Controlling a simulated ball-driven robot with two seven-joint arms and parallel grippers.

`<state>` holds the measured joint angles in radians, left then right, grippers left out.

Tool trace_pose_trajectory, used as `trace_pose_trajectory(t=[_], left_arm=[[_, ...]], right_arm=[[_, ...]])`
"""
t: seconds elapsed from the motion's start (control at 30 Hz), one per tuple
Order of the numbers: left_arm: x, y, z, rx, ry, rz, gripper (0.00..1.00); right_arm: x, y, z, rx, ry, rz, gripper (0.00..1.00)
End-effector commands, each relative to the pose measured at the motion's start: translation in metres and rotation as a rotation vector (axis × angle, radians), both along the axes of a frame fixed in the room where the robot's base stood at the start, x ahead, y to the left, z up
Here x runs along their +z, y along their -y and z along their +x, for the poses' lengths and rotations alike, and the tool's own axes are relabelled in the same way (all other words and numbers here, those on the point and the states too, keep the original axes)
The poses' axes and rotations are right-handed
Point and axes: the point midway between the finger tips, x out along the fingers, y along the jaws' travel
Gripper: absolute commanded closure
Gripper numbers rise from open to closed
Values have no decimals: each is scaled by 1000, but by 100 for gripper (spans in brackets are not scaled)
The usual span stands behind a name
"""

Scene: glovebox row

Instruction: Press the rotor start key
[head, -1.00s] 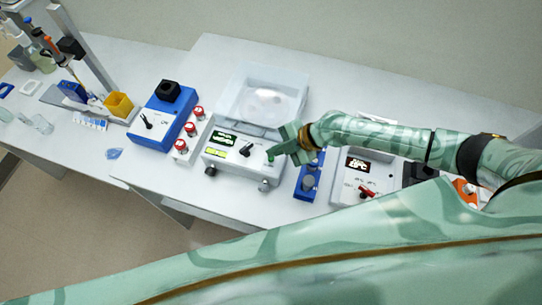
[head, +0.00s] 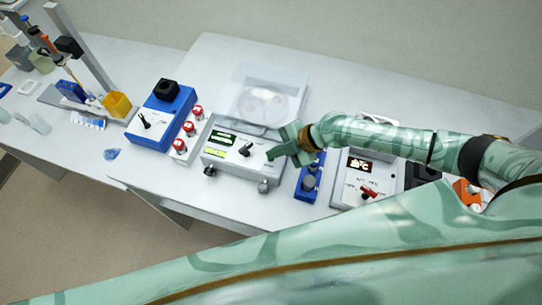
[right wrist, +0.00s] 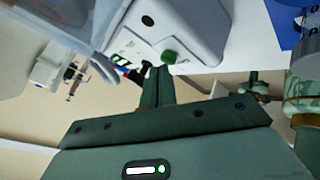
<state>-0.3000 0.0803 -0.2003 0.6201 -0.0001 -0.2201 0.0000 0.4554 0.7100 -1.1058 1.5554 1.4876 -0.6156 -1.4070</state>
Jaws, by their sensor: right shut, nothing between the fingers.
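The white centrifuge-like device (head: 215,165) stands mid-bench under a clear lid (head: 250,80), with a round rotor (head: 262,104) inside. Its front panel has two lit green displays (head: 222,140) and a black knob (head: 245,150). In the right wrist view, a green key (right wrist: 169,57) stands out from the panel. My right gripper (head: 271,156) is shut and empty at the panel's right end, hiding the key in the head view. Its fingertips (right wrist: 157,70) are very close to the key in the right wrist view; I cannot tell whether they touch. My left gripper is not in view.
A blue device (head: 160,120) and several red-capped items (head: 188,128) stand to the left. A blue stand (head: 308,180) and a second white device (head: 350,190) with a red switch stand close on the right. Bench space in front is narrow.

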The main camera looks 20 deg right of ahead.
Motion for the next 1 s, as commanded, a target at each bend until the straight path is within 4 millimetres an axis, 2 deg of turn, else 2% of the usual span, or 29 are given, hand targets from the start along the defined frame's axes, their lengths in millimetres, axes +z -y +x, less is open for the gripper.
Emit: trace_pose_trajectory(t=[0.53,1.0], left_arm=[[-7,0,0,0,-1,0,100],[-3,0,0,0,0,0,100]], right_arm=[[-6,0,0,0,1,-1,100],[1,1,0,0,1,-1,100]])
